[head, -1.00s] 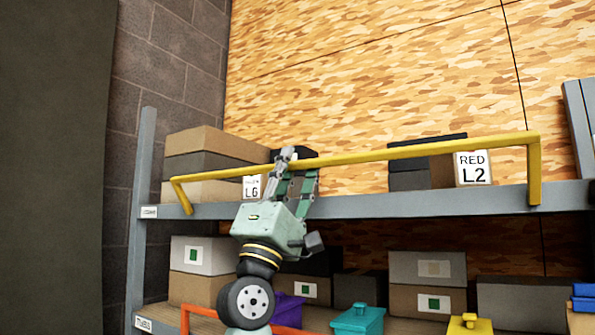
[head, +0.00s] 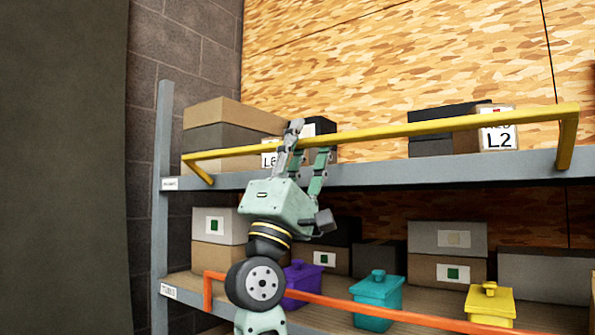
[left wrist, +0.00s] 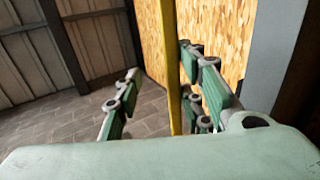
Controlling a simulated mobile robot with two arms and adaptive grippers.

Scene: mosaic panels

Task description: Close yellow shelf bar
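The yellow shelf bar (head: 450,126) runs across the front of the upper shelf, raised above its edge. Its short end arms slope back to the shelf edge at left and right. My left gripper (head: 310,140) is at the bar left of its middle, with fingers reaching up around it. In the left wrist view the bar (left wrist: 171,60) passes between the spread fingers of the gripper (left wrist: 160,62), nearer the right-hand fingers. Whether a finger touches it is hard to tell. My right gripper is not in view.
Boxes, one labelled L2 (head: 497,138), stand behind the bar on the upper shelf (head: 400,172). An orange bar (head: 400,312) crosses the lower shelf, with purple (head: 303,280), teal (head: 378,292) and yellow (head: 490,303) lidded containers behind it. A grey post (head: 164,210) stands left.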

